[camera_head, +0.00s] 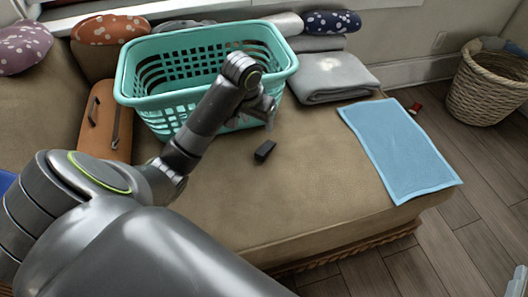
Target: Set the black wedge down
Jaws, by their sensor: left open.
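The black wedge (265,150) lies on the tan seat cushion, in front of the teal basket. My left gripper (254,117) is open and empty, just above and behind the wedge in the picture, at the basket's front right. A gap shows between the gripper and the wedge. My left arm comes in from the lower left and hides part of the basket's front. My right gripper cannot be made out.
The teal basket (190,95) stands on the tan seat (310,200). A brown case (97,125) lies left of it, grey folded cloths (330,77) right. A blue cloth (400,150) covers the seat's right edge. A wicker basket (490,85) stands on the floor. The seat's front middle is clear.

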